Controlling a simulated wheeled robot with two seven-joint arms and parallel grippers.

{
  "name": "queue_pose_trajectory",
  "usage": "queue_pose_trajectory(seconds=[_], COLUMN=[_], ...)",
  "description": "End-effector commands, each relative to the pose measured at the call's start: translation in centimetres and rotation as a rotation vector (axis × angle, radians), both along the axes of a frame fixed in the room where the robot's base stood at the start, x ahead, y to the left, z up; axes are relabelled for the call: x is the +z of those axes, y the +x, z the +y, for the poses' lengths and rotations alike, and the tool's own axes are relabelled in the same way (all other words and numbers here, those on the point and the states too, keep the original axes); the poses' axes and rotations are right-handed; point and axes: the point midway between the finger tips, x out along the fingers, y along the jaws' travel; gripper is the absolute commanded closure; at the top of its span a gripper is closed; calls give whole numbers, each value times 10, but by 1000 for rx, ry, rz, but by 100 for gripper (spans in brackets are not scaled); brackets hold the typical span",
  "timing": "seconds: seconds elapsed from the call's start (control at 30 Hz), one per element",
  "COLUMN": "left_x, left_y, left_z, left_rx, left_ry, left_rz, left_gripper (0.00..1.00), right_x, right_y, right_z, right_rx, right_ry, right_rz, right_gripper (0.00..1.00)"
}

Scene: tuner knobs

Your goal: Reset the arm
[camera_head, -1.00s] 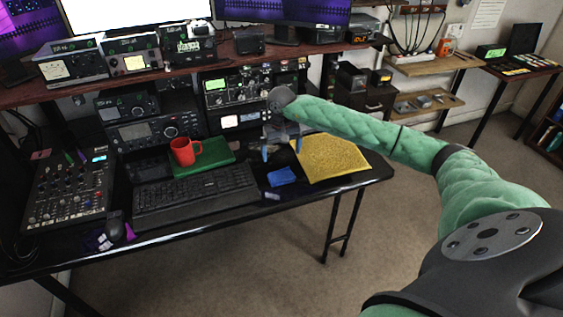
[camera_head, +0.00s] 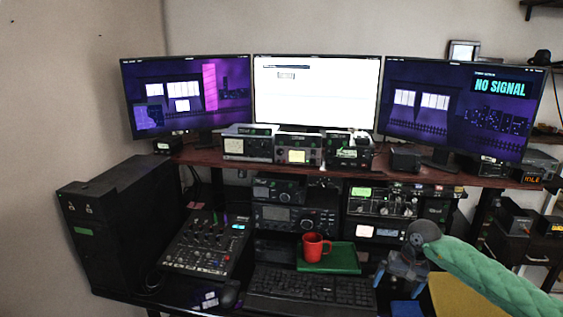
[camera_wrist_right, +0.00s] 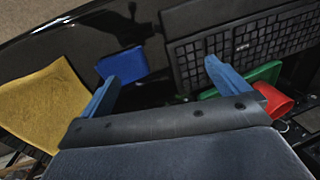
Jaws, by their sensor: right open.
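My right arm comes in from the right in the head view. Its gripper (camera_head: 400,272) hangs in front of the radio stack, above the desk to the right of the keyboard. In the right wrist view its two blue fingers (camera_wrist_right: 160,84) are spread wide apart with nothing between them, and the gripper is open. My left gripper is not in view.
A red mug (camera_head: 312,248) stands on a green book or pad (camera_head: 342,259) behind the keyboard (camera_head: 310,290). A blue cloth-like item (camera_wrist_right: 122,64) and a yellow mat (camera_wrist_right: 40,105) lie beside it.

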Motion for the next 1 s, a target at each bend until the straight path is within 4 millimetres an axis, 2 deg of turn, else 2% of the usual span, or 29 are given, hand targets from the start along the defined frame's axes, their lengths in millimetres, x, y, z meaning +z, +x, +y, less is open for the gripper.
queue_pose_trajectory(seconds=[0.03, 0.13, 0.2, 0.3, 0.4, 0.5, 0.6, 0.73, 0.9, 1.0], left_x=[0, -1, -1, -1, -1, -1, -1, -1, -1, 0], left_y=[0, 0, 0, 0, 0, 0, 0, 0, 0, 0], left_z=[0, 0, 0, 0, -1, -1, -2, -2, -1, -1], left_rx=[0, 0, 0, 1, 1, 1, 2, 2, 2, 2], left_ry=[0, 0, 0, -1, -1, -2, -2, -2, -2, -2], left_rz=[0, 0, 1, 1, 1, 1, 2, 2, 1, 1], left_gripper=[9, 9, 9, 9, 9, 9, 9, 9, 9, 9], right_x=[-8, -13, -10, 2, 21, 43, 67, 92, 109, 107], right_y=[-5, -13, -21, -32, -43, -51, -57, -61, -62, -64], right_z=[29, 91, 133, 186, 227, 257, 275, 281, 264, 246], right_rx=[-25, -116, -196, -325, -467, -624, -789, -1016, -1329, -1519], right_ry=[88, 306, 471, 709, 942, 1168, 1385, 1647, 1956, 2116], right_rz=[-6, -7, 11, 65, 148, 261, 398, 613, 947, 1167], right_gripper=[0, 0, 0, 0, 0, 0, 0, 0, 0, 0])
